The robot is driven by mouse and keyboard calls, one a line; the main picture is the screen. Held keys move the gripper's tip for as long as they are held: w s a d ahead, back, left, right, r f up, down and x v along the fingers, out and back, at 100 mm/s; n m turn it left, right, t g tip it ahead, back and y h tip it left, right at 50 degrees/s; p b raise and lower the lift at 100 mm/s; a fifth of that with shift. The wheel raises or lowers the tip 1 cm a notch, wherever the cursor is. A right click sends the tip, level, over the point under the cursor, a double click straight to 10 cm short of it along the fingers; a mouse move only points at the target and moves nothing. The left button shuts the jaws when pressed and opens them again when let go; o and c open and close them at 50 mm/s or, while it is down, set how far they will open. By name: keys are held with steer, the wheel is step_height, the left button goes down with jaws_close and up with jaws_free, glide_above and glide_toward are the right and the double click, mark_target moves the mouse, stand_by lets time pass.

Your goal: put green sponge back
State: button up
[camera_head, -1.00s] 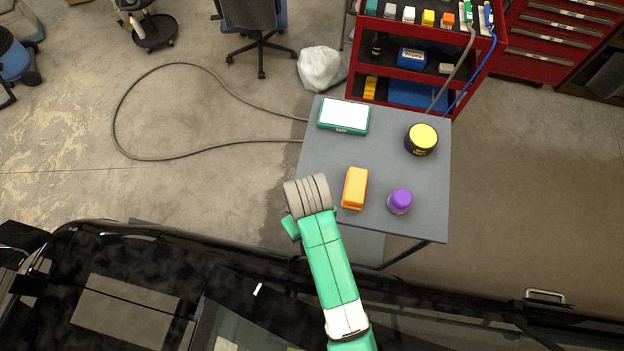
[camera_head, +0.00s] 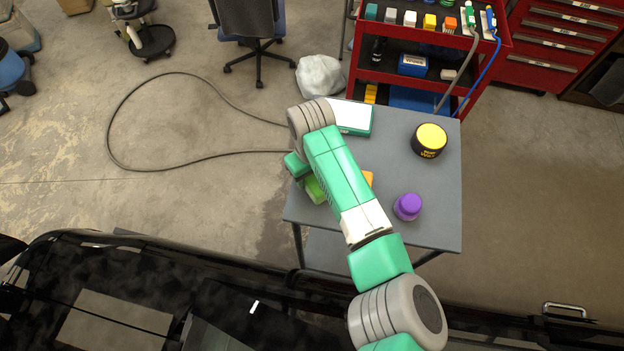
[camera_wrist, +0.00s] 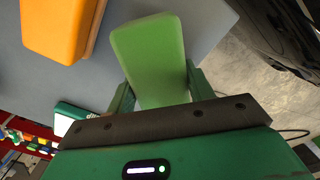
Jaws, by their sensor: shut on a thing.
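The green sponge (camera_wrist: 150,55) is between the two fingers of my gripper (camera_wrist: 162,92) in the wrist view, and the gripper is shut on it. In the head view a light green part of the sponge (camera_head: 315,190) shows beside my arm, over the left edge of the grey table (camera_head: 425,180). My gripper is largely hidden by the arm there. In the wrist view the grey tabletop (camera_wrist: 75,75) lies beyond the sponge. I cannot tell whether the sponge touches it.
An orange block (camera_wrist: 60,25) is near the sponge; my arm mostly covers it in the head view. A purple-capped jar (camera_head: 407,207), a yellow-lidded black tin (camera_head: 429,140) and a white-topped green box (camera_head: 354,117) stand on the table. A red cart (camera_head: 430,75) with colored blocks stands behind.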

step_height(320, 180, down, 2)
steer(key=shift+f+b, duration=0.15)
steer(key=shift+b, duration=0.3)
steer(key=shift+r, duration=0.3)
steer(key=shift+f, duration=0.2)
steer(key=o, duration=0.9)
steer(key=shift+r+p, duration=0.15)
steer(key=shift+p, duration=0.15)
step_height(320, 180, up, 12)
steer(key=shift+a+r+b, duration=0.1)
steer(key=shift+b, duration=0.45)
